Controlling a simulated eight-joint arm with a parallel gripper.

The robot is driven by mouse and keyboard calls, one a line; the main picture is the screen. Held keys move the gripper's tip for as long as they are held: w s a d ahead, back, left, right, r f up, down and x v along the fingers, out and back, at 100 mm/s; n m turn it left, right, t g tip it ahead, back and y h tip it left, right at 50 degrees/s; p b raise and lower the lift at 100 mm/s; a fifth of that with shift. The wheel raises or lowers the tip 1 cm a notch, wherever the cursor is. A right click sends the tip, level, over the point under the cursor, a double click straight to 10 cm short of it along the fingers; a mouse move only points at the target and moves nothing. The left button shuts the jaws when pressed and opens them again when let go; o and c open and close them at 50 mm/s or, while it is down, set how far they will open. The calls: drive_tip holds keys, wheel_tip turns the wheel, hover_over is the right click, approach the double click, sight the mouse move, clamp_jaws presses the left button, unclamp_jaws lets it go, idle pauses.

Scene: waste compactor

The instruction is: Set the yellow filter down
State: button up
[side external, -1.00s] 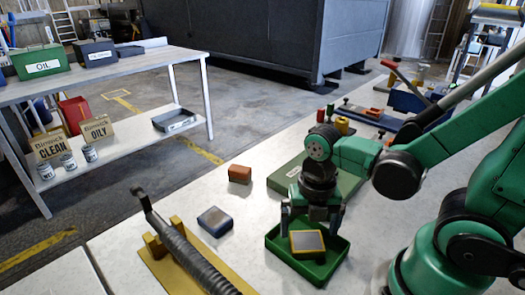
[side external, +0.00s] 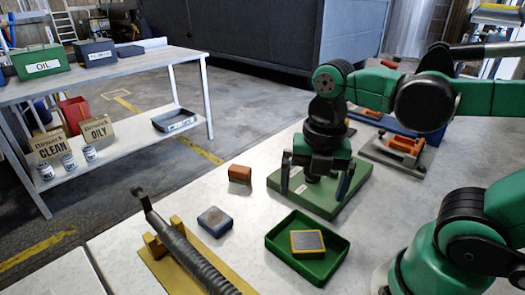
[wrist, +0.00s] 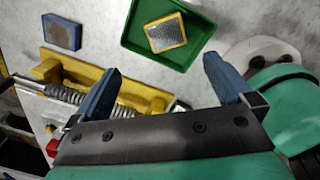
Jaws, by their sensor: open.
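The yellow filter (side external: 308,242), a small yellow-framed block with a grey mesh face, lies in the green tray (side external: 279,265). It also shows in the wrist view (wrist: 166,33) inside the tray (wrist: 134,41), apart from the tray's walls. My gripper (side external: 313,190) is open and empty. In the side view it hangs above the green board behind the tray. In the wrist view its two blue fingers (wrist: 165,85) are spread wide, with nothing between them, clear of the filter.
A blue filter block (side external: 215,221) and an orange-brown block (side external: 240,174) stand left of the tray. A spring on a yellow base (side external: 158,262) lies at the front left. The green board (side external: 321,199) lies behind the tray. A shelved table (side external: 110,68) stands at the far left.

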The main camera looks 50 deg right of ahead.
drive_tip(key=w+m+t, duration=0.3)
drive_tip(key=m, duration=0.9)
drive_tip(key=w+m+t, duration=0.3)
drive_tip(key=m, duration=0.9)
drive_tip(key=shift+d+r+m+t, duration=0.3)
drive_tip(key=shift+m, duration=0.1)
